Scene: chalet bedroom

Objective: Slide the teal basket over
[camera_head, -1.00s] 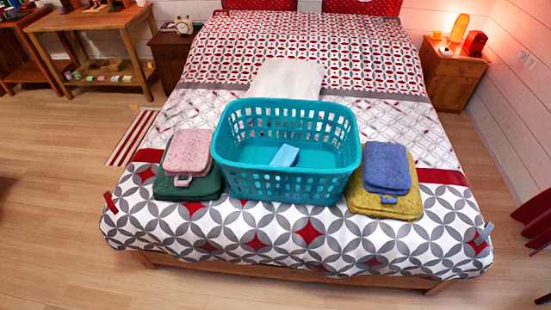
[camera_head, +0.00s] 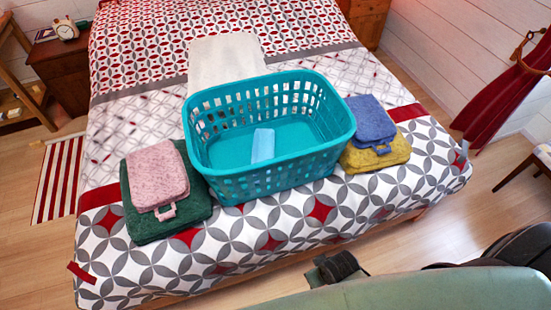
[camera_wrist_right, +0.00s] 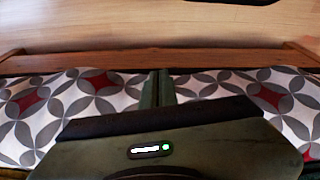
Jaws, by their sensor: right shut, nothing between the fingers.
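The teal basket (camera_head: 285,178) sits on the foot half of the bed in the head view, upright, with a small light-blue folded cloth (camera_head: 263,145) on its floor. A pink folded towel (camera_head: 157,176) on a green one (camera_head: 150,224) lies close on its left. A blue towel (camera_head: 370,119) on a yellow one (camera_head: 378,154) lies close on its right. My right arm comes in at the bottom right of the head view. In the wrist view my right gripper (camera_wrist_right: 158,88) is shut and empty, near the bed's foot edge, apart from the basket. My left gripper is out of view.
The patterned bedspread (camera_head: 300,222) is bare in front of the basket, down to the foot edge. A white cloth (camera_head: 226,55) lies behind the basket. A chair (camera_head: 530,160) stands at the far right, beside a red curtain (camera_head: 500,95).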

